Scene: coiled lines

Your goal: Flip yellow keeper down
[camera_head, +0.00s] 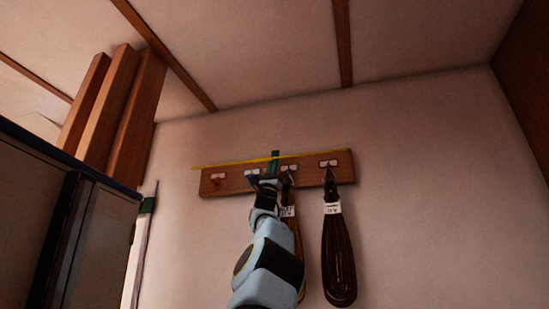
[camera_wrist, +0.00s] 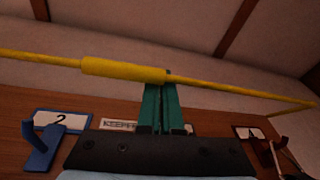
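The yellow keeper (camera_head: 232,162) is a long thin bar along the top of the wooden peg board (camera_head: 238,184) on the wall. It is up, above the hooks. In the wrist view the keeper (camera_wrist: 50,59) has a thicker yellow sleeve (camera_wrist: 122,70) near the middle. My gripper (camera_head: 275,155) is raised to the board. In the wrist view its green fingers (camera_wrist: 162,84) are close together, with only a thin dark line between them. Their tips are at the sleeve's right end, partly hidden by the yellow bar; contact is unclear. Nothing shows between them.
A dark coiled line (camera_head: 338,255) hangs from the right hook. Another coil (camera_head: 293,228) hangs beside my arm, partly hidden. A blue hook (camera_wrist: 43,146) sits under label 2. A keeper label (camera_wrist: 118,125) is partly behind my fingers. The wall right of the board is clear.

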